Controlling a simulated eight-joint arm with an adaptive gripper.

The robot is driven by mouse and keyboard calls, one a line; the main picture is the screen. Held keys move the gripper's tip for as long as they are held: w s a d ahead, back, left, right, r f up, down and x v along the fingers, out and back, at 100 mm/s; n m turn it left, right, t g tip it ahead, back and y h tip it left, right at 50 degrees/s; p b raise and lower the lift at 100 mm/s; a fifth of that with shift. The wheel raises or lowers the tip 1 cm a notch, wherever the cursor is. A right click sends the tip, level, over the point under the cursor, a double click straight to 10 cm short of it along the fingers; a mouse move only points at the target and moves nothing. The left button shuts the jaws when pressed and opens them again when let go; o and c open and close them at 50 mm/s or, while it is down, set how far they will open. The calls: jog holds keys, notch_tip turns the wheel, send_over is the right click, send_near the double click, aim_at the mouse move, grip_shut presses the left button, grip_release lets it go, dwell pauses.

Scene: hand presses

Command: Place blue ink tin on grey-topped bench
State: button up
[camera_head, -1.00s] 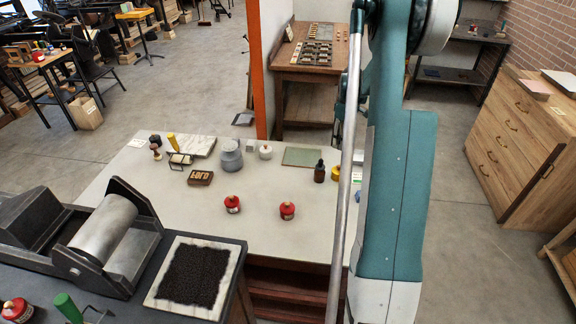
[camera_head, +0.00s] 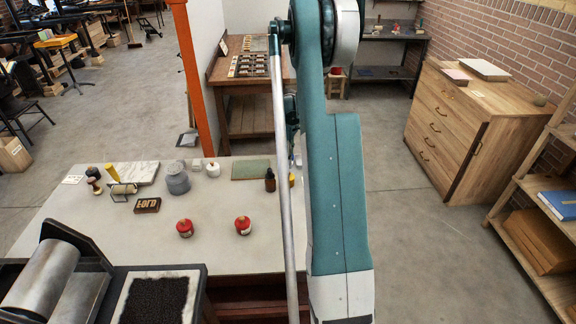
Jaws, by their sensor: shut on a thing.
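The grey-topped bench (camera_head: 212,208) stands in the middle, with a pale grey top. Red tins stand near its front: one red tin (camera_head: 185,229) left of another red tin (camera_head: 243,226). A yellow tin (camera_head: 292,180) shows partly beside the metal tube of my arm, near the right side of the bench. I cannot make out a blue ink tin. My teal arm covers the right part of the bench. A teal wrist part shows behind the arm near the far edge of the bench, but my gripper and anything in it are hidden.
On the bench are a grey jar (camera_head: 177,180), a type block (camera_head: 147,206), a roller (camera_head: 123,190), a green mat (camera_head: 251,170) and a dark bottle (camera_head: 270,181). A press (camera_head: 55,275) is at front left. The middle of the bench top is clear.

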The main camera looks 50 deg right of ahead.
jog(key=shift+f, duration=1.85)
jog(key=shift+f+b, duration=0.2)
jog(key=shift+b, duration=0.2)
jog(key=o, duration=1)
jog(key=shift+r, duration=0.2)
notch_tip(320, 180, up, 12)
jog(key=shift+p, duration=0.85)
